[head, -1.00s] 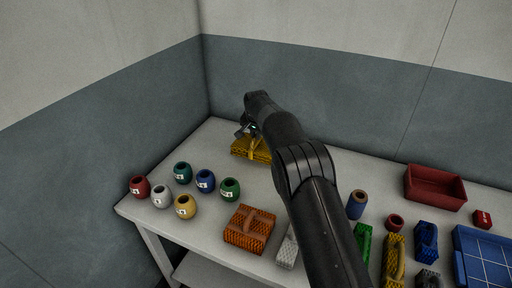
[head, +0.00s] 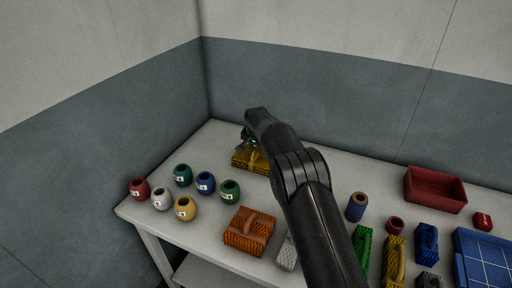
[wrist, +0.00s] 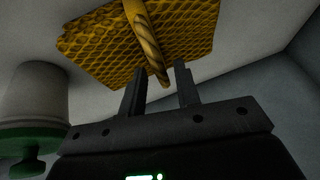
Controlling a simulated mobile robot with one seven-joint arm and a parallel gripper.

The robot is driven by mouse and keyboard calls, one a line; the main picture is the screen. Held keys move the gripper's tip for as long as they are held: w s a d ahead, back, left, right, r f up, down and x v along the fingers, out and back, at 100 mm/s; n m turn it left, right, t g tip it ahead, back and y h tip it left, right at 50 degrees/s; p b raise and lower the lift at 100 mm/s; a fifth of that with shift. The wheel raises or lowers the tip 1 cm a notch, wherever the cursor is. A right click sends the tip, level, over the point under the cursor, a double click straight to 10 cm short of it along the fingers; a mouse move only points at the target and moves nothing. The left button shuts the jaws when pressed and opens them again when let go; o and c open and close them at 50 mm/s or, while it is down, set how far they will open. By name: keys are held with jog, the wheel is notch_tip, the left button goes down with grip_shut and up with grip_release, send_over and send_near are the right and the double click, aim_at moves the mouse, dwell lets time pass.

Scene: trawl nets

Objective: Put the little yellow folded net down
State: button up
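A yellow folded net (head: 243,161) lies at the back of the table, under my gripper (head: 246,141) and partly hidden by my arm. In the wrist view the net (wrist: 90,45) shows its mesh and a twisted yellow strap (wrist: 147,38). The strap's end comes down between the two fingers of my gripper (wrist: 161,85). The fingers stand apart, with a gap visible on each side of the strap. The net seems to rest on the table. Another yellow net (head: 395,262) lies at the front right, among other nets.
Several small numbered pots, such as the green one (head: 230,190), stand at the left. An orange net (head: 249,232) lies in front. A red tray (head: 435,190) is at the back right. In the wrist view, a white container with a green end (wrist: 35,100) stands close left.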

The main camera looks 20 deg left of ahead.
jog(key=shift+o, duration=0.2)
jog(key=v, duration=1.2)
jog(key=shift+r, duration=0.2)
jog(key=s+d+r, duration=0.3)
jog(key=d+r, duration=0.3)
jog(key=d, duration=0.4)
jog(key=s+d+r, duration=0.4)
jog(key=d+r, duration=0.2)
jog(key=d, duration=0.4)
jog(key=s+d+r, duration=0.3)
jog(key=d+r, duration=0.2)
jog(key=d, duration=0.5)
jog(key=s+d+r+h, duration=0.1)
jog(key=s+d+r, duration=0.1)
jog(key=s+d, duration=1.15)
jog(key=s+d+f, duration=0.2)
jog(key=s+f, duration=0.1)
jog(key=s, duration=0.5)
jog(key=s+d+f+t+h, duration=0.1)
jog(key=s+d+f, duration=0.2)
jog(key=s, duration=0.5)
jog(key=shift+s+f, duration=0.3)
